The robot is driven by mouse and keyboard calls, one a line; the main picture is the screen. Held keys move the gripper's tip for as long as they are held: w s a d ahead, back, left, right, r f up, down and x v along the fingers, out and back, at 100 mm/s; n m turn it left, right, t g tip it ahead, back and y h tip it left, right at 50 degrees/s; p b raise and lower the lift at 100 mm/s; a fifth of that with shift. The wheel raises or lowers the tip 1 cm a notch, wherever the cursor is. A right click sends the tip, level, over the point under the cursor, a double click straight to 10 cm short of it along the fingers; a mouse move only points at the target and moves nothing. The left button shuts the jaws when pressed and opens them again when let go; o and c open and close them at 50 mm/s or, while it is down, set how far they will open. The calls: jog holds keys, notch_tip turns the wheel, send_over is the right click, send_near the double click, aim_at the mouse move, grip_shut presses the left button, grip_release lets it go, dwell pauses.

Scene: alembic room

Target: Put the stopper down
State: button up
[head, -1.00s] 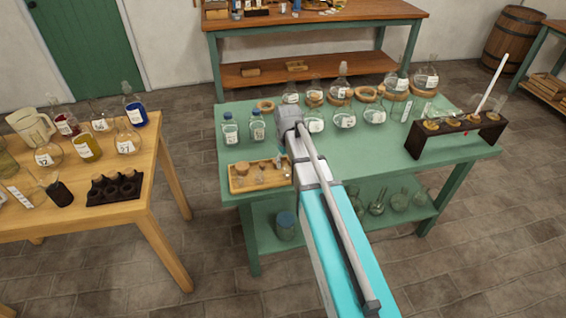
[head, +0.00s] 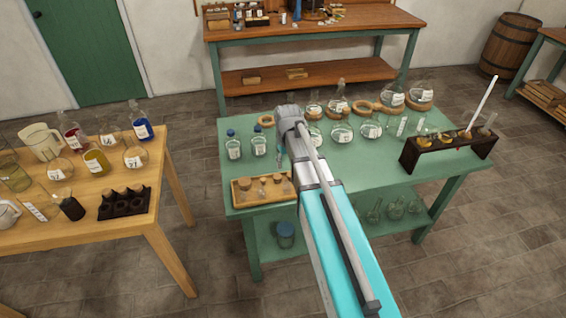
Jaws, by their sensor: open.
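A shallow wooden tray (head: 262,203) lies at the front left of the green table (head: 345,182). Several small stoppers (head: 245,184) of cork and glass rest in it. Which of them is the task's stopper I cannot tell. My gripper (head: 280,155) hangs down at the end of my arm, just above the back right of the tray. It is open, small in view and partly hidden by my wrist. I see no stopper held in it.
Blue-capped bottles (head: 234,146) stand behind the tray. Flasks on cork rings (head: 366,108) fill the back of the table. A dark rack (head: 448,155) with a tall white rod is at right. A wooden table (head: 160,205) with glassware stands left, across a floor gap.

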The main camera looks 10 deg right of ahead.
jog(key=shift+r+p, duration=0.5)
jog(key=shift+r, duration=0.25)
jog(key=shift+s, duration=0.1)
jog(key=s+a+m, duration=0.1)
jog(key=s+m, duration=0.1)
jog(key=s, duration=1.3)
jog(key=shift+s+a, duration=0.15)
jog(key=shift+s, duration=0.05)
jog(key=shift+c, duration=0.2)
jog(key=shift+c, duration=0.6)
